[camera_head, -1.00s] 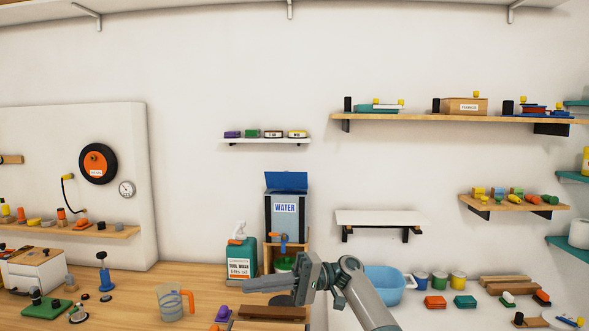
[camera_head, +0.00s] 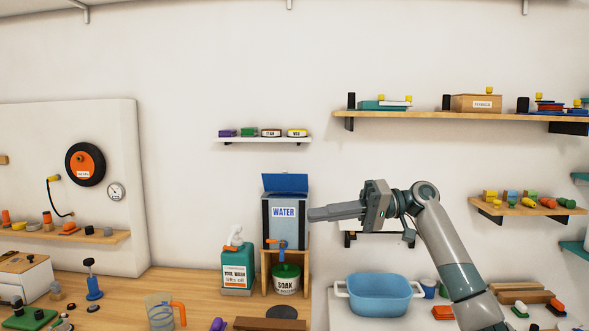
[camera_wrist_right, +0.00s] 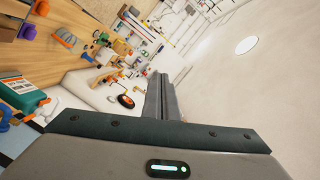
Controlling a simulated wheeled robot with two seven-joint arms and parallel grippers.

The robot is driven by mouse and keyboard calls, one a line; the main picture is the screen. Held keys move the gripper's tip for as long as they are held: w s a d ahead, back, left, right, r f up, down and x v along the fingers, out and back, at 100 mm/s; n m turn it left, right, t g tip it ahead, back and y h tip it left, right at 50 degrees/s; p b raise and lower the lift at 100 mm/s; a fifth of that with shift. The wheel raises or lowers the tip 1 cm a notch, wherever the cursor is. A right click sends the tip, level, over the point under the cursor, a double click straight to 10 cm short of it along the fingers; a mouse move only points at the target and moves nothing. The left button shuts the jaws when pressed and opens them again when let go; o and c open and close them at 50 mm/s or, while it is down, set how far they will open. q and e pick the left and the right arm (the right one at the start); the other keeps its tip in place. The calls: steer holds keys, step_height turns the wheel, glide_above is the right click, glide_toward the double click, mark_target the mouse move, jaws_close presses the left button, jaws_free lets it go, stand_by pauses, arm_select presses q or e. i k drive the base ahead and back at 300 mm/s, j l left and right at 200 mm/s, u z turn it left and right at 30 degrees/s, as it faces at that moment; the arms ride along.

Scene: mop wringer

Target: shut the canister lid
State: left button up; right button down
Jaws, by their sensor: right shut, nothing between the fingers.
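The grey canister labelled WATER (camera_head: 284,226) stands on a wooden stand (camera_head: 301,262) against the wall. Its blue lid (camera_head: 285,183) is raised, tilted up at the back of the canister's top. An orange tap (camera_head: 282,245) is on the canister's front. My right gripper (camera_head: 312,214) is shut and empty, its fingers pointing left at the canister's upper right side. Whether the fingertips touch the canister cannot be told. In the right wrist view the closed fingers (camera_wrist_right: 160,95) show with nothing between them. My left gripper is not in view.
Below the tap stands a white-and-green SOAK tub (camera_head: 286,280). A small shelf (camera_head: 262,140) hangs above the lid, and a blue basin (camera_head: 379,295) sits to the right. The wall around the lid is clear.

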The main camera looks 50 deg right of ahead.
mark_target(285, 182)
steer(key=i+l, duration=0.2)
steer(key=l, duration=0.2)
steer(key=i+l, duration=0.25)
steer(key=l, duration=0.15)
steer(key=i+l, duration=0.2)
steer(key=l, duration=0.2)
steer(key=i+l, duration=0.45)
steer(key=l, duration=0.3)
